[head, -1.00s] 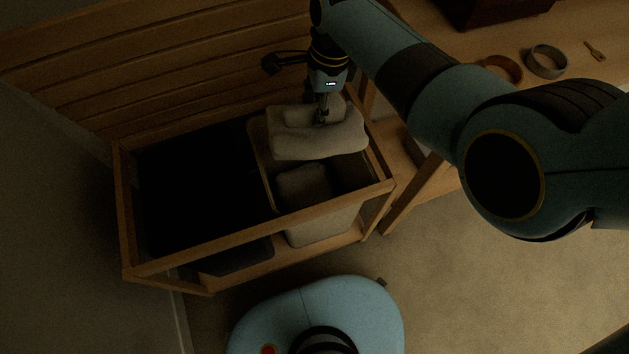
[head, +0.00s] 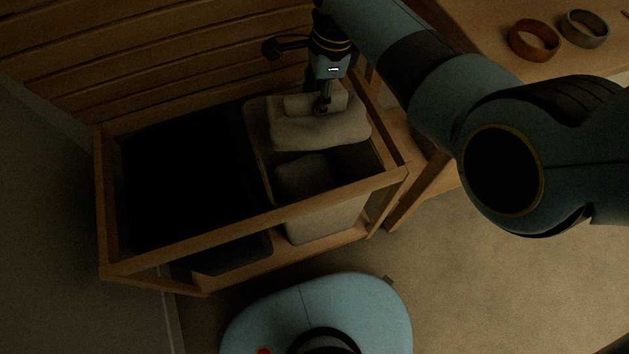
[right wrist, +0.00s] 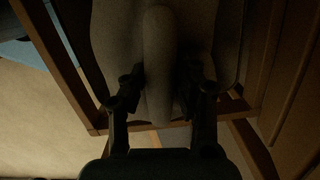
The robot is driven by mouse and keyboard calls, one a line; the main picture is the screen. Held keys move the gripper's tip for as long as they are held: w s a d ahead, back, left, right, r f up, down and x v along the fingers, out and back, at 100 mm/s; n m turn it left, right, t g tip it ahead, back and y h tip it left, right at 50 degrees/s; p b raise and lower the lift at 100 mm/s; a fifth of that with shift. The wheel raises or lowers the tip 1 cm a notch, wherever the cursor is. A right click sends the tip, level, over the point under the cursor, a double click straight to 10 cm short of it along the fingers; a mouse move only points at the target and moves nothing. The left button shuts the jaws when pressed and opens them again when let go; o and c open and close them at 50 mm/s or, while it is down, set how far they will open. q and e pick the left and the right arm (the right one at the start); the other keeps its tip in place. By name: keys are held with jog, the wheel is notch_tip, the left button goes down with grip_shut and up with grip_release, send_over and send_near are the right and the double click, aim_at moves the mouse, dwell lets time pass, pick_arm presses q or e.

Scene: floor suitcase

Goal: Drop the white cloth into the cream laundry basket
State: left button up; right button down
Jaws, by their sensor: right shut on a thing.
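The white cloth (head: 318,129) is a pale folded bundle at the back of the cream laundry basket's opening. My right gripper (head: 322,108) points down and is shut on it; the cloth also fills the middle of the right wrist view (right wrist: 158,60), between the fingers (right wrist: 163,88). The cream basket (head: 328,220) is the right-hand bin in a wooden frame. The cloth hangs over its back part, and I cannot tell whether it touches the rim. The front of the basket's inside is open and dark. My left gripper is not in view.
A black bin (head: 190,180) fills the left of the wooden frame (head: 250,237). A slatted wooden wall (head: 150,50) stands behind. A wooden table at the top right holds a brown ring (head: 534,40) and a grey ring (head: 585,28). Open floor lies at the right.

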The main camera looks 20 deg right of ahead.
jog(key=shift+r, duration=0.1)
jog(key=c, duration=0.9)
grip_release()
jog(key=shift+c, duration=0.2)
notch_tip(320, 180, up, 12)
jog(key=d, duration=0.1)
jog(key=shift+d, duration=0.4)
